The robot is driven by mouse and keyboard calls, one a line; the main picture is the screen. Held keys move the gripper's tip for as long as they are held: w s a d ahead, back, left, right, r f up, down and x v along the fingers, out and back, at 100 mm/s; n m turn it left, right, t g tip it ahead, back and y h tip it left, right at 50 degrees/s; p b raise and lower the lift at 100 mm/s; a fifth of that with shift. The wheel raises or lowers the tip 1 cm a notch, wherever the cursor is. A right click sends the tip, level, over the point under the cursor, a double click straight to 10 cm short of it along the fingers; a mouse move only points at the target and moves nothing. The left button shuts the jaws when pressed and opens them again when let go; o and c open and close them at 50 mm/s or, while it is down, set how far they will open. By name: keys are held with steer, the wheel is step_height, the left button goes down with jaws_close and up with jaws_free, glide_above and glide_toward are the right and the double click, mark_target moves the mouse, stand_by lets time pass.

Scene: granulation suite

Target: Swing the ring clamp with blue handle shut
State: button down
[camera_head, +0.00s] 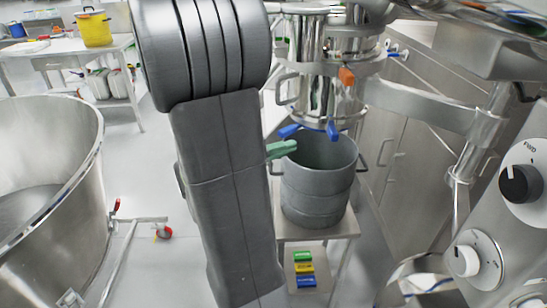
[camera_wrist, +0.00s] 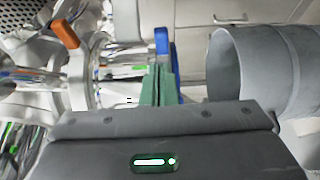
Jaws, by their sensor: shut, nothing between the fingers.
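The steel vessel's bottom outlet (camera_head: 330,105) hangs above a grey drum. Blue handle parts show at its lower rim: one on the left (camera_head: 289,131) and one at the front (camera_head: 332,130). In the wrist view a blue handle (camera_wrist: 162,40) stands upright just beyond my fingertips. My gripper (camera_head: 284,149) has green fingers that are shut and empty, just below the left blue part. The fingers also show in the wrist view (camera_wrist: 158,88), overlapping the blue; I cannot tell whether they touch it. The clamp's ring is mostly hidden, so its exact opening is unclear.
The open grey drum (camera_head: 318,190) stands on a small steel stand (camera_head: 325,228) close under the fingers. An orange handle (camera_head: 347,76) sits higher on the vessel. A large steel bowl (camera_head: 50,180) is at left, and a control panel (camera_head: 500,230) at right.

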steer(key=shift+s+a, duration=1.2)
steer(key=shift+w+d, duration=0.1)
steer(key=p, duration=0.1)
glide_toward(329, 133)
steer(key=w+d, duration=0.2)
steer(key=x, duration=0.1)
steer(key=p+x, duration=0.1)
steer(key=x, duration=0.1)
steer(key=shift+s+d, duration=0.25)
steer(key=shift+s, duration=0.05)
steer(key=shift+d, duration=0.1)
steer(key=shift+s, duration=0.1)
